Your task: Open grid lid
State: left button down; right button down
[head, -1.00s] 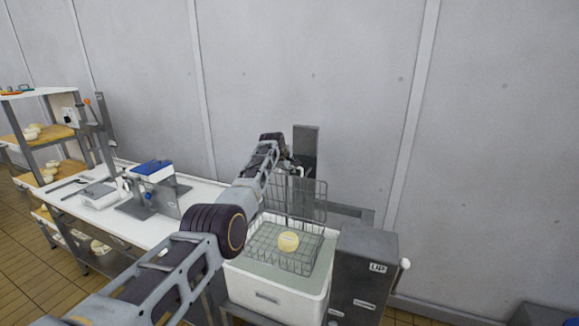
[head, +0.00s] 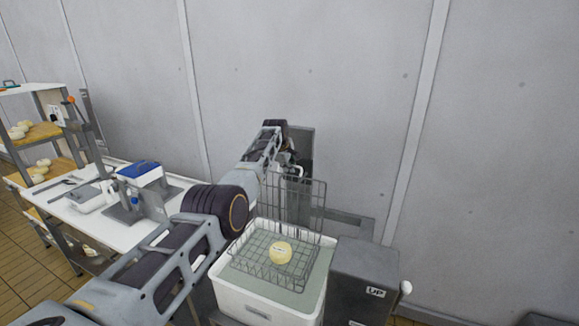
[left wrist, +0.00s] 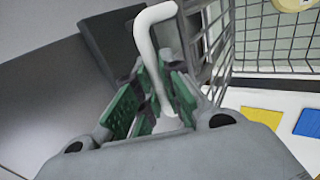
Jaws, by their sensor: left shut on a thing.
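The wire grid lid (head: 312,208) stands about upright at the back of a wire basket (head: 245,262). The basket sits in a white tub (head: 240,297) and holds a round yellow cheese (head: 281,252). My left gripper (head: 291,170) is behind the tub at the lid's upper left; its fingers are partly hidden by my arm. In the left wrist view its green-padded fingers (left wrist: 158,105) are shut around a white bent handle (left wrist: 147,50) beside the lid's mesh (left wrist: 212,45). My right gripper is out of view.
A grey box marked UP (head: 365,275) with a side knob stands right of the tub. A white worktable (head: 100,225) with tools and a blue-topped container (head: 140,170) is on the left. A grey post (head: 301,145) and the wall are close behind my gripper.

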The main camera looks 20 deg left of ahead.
pick_arm(q)
jog(key=c, duration=1.5)
grip_release()
jog(key=shift+s+r, duration=0.1)
jog(key=shift+v, duration=5.8)
jog(key=shift+s, duration=0.1)
